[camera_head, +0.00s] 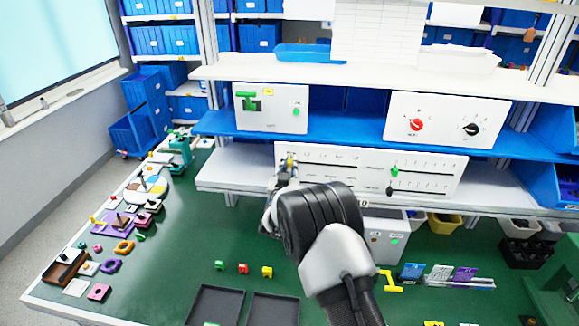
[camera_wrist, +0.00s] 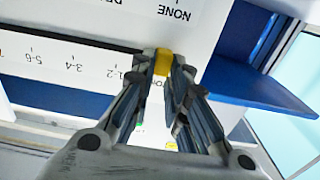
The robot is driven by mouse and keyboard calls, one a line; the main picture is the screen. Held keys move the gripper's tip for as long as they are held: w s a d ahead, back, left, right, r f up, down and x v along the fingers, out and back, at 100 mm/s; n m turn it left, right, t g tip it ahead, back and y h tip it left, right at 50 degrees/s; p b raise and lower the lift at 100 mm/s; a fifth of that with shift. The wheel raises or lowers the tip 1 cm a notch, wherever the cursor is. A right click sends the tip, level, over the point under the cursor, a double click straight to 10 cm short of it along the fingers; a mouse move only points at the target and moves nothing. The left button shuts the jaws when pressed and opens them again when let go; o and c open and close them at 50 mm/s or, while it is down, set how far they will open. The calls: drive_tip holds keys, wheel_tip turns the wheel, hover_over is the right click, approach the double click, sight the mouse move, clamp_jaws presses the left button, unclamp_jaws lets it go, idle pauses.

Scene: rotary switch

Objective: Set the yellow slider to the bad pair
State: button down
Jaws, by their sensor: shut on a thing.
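The white slider panel (camera_head: 350,172) carries several slots with tick marks. The yellow slider knob (camera_head: 290,161) is at the panel's left end. My gripper (camera_head: 285,170) is there too, with its fingers closed around the knob. In the wrist view the yellow knob (camera_wrist: 163,62) sits between the fingertips of my gripper (camera_wrist: 164,68), at the visible end of a dark slot, near the "1-2" label. Labels "3-4" and "5-6" lie further left. My fingers partly hide another label below, so the exact mark under the knob is unclear. No "bad pair" indication is readable.
On the same panel are a green knob (camera_head: 395,170) and a black knob (camera_head: 389,190). Above stand a box with a green handle (camera_head: 250,100) and a box with red and black dials (camera_head: 445,120). The green table (camera_head: 190,250) holds small parts at left.

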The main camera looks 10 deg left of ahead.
idle(0.4)
drive_tip(key=d+b, duration=0.5)
drive_tip(key=d, duration=0.5)
drive_tip(key=shift+s+f+b, duration=0.1)
drive_tip(key=shift+s+b, duration=0.05)
drive_tip(key=shift+b, duration=0.25)
drive_tip(key=shift+d, duration=0.25)
drive_tip(key=c, duration=1.6)
unclamp_jaws()
drive_tip(key=shift+o, duration=0.2)
